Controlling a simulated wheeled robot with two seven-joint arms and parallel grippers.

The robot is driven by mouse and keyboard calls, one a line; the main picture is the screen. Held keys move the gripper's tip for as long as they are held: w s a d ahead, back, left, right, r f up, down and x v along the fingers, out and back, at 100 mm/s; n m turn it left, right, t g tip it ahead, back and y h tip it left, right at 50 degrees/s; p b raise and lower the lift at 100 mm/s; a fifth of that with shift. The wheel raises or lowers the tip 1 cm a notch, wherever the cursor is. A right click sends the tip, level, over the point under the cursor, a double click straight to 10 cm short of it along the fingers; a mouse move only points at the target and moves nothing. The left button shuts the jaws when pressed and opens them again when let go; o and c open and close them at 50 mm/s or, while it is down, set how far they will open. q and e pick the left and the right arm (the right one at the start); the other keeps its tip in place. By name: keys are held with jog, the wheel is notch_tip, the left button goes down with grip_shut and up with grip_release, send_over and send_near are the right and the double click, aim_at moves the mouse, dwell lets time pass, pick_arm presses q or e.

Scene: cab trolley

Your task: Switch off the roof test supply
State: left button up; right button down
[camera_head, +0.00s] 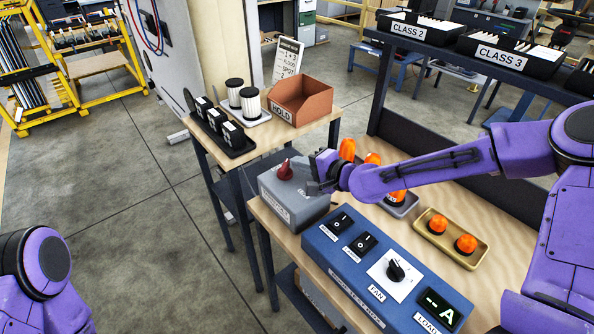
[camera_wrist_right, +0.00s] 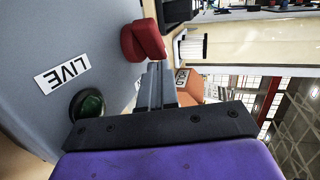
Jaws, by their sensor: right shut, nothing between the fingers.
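A grey supply box (camera_head: 290,199) with a red rotary knob (camera_head: 284,170) stands at the table's left end. My right gripper (camera_head: 314,187) is shut and empty, just right of the knob in the head view. In the right wrist view the shut fingers (camera_wrist_right: 158,72) point at the red knob (camera_wrist_right: 143,40), their tips close beside it; I cannot tell whether they touch. There the grey face carries a LIVE label (camera_wrist_right: 62,75) and a dark green lamp (camera_wrist_right: 88,105) that looks unlit. My left gripper is out of view.
A blue test box (camera_head: 335,262) with two rocker switches, a FAN dial (camera_head: 396,270) and an A display (camera_head: 440,306) stands in front. Orange lamps sit behind it, two in a tan tray (camera_head: 484,247). A HOLD bin (camera_head: 302,99) and black tray (camera_head: 240,150) stand on the side table.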

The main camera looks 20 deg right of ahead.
jog(key=shift+w+f+b, duration=0.15)
jog(key=shift+w+b, duration=0.5)
jog(key=shift+w, duration=0.5)
jog(key=shift+s+a, duration=0.1)
dwell(0.7)
